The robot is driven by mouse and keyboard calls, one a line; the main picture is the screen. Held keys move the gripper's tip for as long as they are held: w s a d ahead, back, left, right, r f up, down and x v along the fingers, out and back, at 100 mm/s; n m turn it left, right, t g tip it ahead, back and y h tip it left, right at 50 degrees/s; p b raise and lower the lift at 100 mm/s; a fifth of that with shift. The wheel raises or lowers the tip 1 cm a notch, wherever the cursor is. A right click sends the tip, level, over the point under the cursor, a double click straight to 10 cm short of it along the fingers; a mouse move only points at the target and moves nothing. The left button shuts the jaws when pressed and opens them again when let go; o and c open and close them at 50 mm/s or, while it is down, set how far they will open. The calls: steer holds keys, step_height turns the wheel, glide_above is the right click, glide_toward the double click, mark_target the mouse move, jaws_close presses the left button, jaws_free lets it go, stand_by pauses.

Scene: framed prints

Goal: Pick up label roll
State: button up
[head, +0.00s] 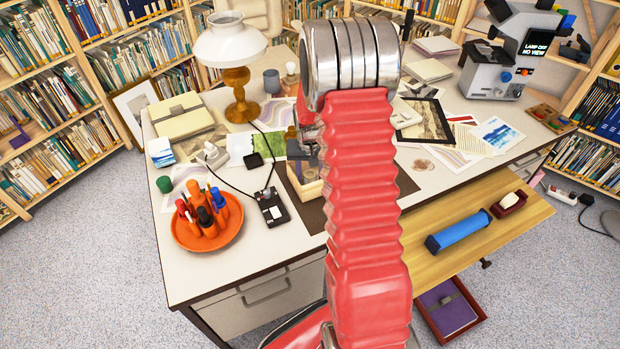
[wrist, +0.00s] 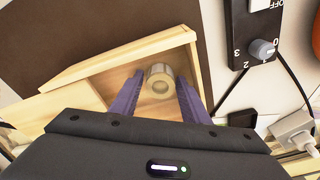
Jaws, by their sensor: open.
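The label roll (wrist: 160,78), a small pale cylinder with a hole in its end, sits in a light wooden tray (wrist: 115,62) in the wrist view. My gripper (wrist: 159,82) is open, with one purple finger on each side of the roll. I cannot tell whether either finger touches it. In the head view the wooden tray (head: 309,189) stands on the desk, partly behind my red arm. The roll cannot be made out there.
A black control box with a dial (head: 273,208) and its cable lie left of the tray. An orange dish of pens (head: 207,222) and a lamp (head: 238,80) stand further left.

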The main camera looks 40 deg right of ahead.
mark_target(310, 173)
steer(key=shift+c, duration=0.5)
steer(key=c, duration=0.7)
steer(key=shift+r, duration=0.1)
step_height(310, 173, up, 10)
steer(key=shift+f, duration=0.1)
stand_by(0.3)
